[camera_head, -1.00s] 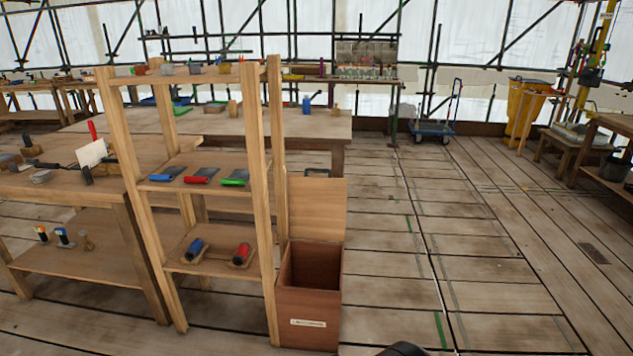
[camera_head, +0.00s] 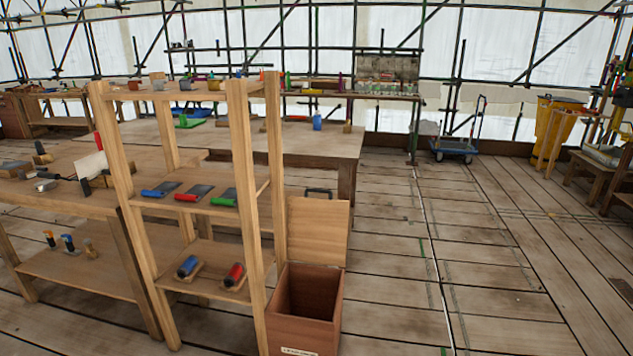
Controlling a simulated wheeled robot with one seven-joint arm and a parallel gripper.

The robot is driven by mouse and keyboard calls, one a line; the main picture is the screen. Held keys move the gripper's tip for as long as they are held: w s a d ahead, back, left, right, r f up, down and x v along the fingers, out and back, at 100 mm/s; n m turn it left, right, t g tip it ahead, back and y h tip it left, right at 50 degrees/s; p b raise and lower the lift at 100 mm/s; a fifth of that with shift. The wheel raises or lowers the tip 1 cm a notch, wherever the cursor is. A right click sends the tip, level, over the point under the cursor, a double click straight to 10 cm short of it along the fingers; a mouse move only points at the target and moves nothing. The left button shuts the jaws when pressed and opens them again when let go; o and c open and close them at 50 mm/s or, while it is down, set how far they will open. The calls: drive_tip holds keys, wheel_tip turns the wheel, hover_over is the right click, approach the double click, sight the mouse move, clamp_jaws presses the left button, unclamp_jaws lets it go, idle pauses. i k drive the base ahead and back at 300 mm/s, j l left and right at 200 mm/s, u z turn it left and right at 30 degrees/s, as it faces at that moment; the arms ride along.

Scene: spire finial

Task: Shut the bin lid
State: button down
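The bin (camera_head: 308,339) is a reddish-brown wooden box on the plank floor, just right of the shelf unit. Its top is open and the inside shows dark. The bin lid (camera_head: 318,232) is a lighter wooden panel that stands upright at the back edge of the box. A dark handle (camera_head: 319,191) sits at the lid's upper edge. A pale label (camera_head: 299,351) is on the bin's front, cut by the frame's bottom edge. My gripper is not in view.
A wooden shelf unit (camera_head: 243,190) with scrapers and rollers stands against the bin's left side. A long workbench (camera_head: 270,143) is behind. A blue trolley (camera_head: 453,147) stands far back. The floor (camera_head: 390,300) right of the bin is clear.

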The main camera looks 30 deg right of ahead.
sight(318, 228)
drive_tip(key=l+u, duration=0.25)
drive_tip(key=l, duration=0.35)
drive_tip(key=l+u, duration=0.2)
drive_tip(key=l, duration=0.35)
drive_tip(key=l+u, duration=0.25)
drive_tip(key=l, duration=0.35)
drive_tip(key=k+l+u, duration=0.1)
drive_tip(key=l+u, duration=0.15)
drive_tip(key=l, duration=0.3)
drive_tip(key=k+l+u, duration=0.1)
drive_tip(key=l+u, duration=0.15)
drive_tip(key=l, duration=0.3)
drive_tip(key=i+l+u, duration=0.1)
drive_tip(key=l+u, duration=0.3)
drive_tip(key=l, duration=0.5)
drive_tip(key=l+u, duration=0.35)
drive_tip(key=l, duration=0.55)
drive_tip(key=k+l+u, duration=0.15)
drive_tip(key=l+u, duration=0.25)
drive_tip(key=l, duration=0.5)
drive_tip(key=l+u, duration=0.3)
drive_tip(key=l, duration=0.45)
drive_tip(key=i, duration=0.05)
